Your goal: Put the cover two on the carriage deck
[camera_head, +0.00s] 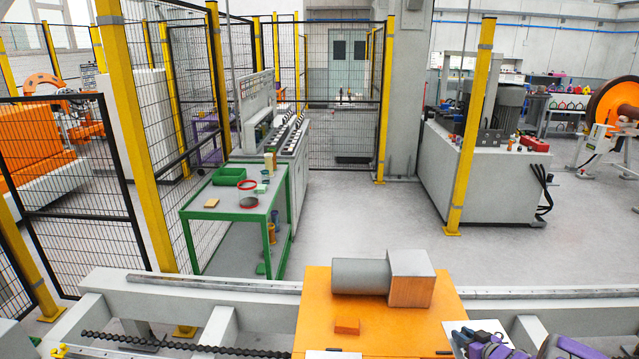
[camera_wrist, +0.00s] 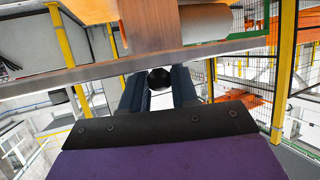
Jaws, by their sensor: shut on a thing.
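The orange carriage deck (camera_head: 375,318) is at the bottom middle of the head view. A grey cylinder (camera_head: 360,276) and a brown block (camera_head: 411,278) lie on it end to end, with a small orange block (camera_head: 347,326) in front. My gripper (camera_wrist: 158,82) shows in the wrist view, its two dark fingers shut on a black round thing (camera_wrist: 158,77). Most of that thing is hidden, and I cannot tell for sure that it is cover two. In the head view my purple arm is at the lower right, beside the deck; the fingertips are not clear there.
A long grey rail (camera_head: 215,284) runs behind the deck. A green table (camera_head: 228,214) with a green bin (camera_head: 229,176) and red rings stands behind at left. A white machine (camera_head: 480,185) stands at right. Yellow posts and mesh fence line the left. Grey floor between is clear.

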